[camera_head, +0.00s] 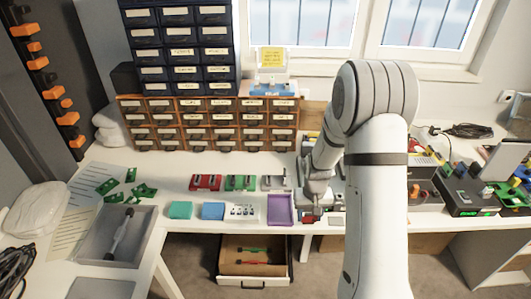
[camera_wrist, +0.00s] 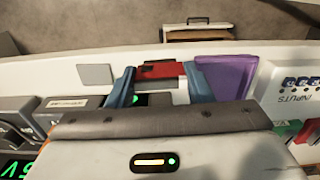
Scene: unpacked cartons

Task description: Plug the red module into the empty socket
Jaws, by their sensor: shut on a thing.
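My gripper (camera_head: 314,207) is over the front edge of the worktable, right of the purple tray. In the wrist view its two blue fingers (camera_wrist: 160,72) are on either side of a red module (camera_wrist: 160,70) and shut on it. A small red patch of it shows under the gripper in the head view (camera_head: 311,218). Behind the module, between the fingers, are a pale surface and a small green light. I cannot make out which thing is the empty socket. Another red module (camera_head: 205,182) stands on the table beside a green one (camera_head: 241,182) and a grey one (camera_head: 275,183).
The purple tray (camera_head: 281,209) is close to my gripper; it also shows in the wrist view (camera_wrist: 228,75). A white INPUTS panel (camera_head: 241,212) is left of it. Devices with green displays (camera_head: 470,200) stand at the right. An open drawer (camera_head: 254,258) is below the table.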

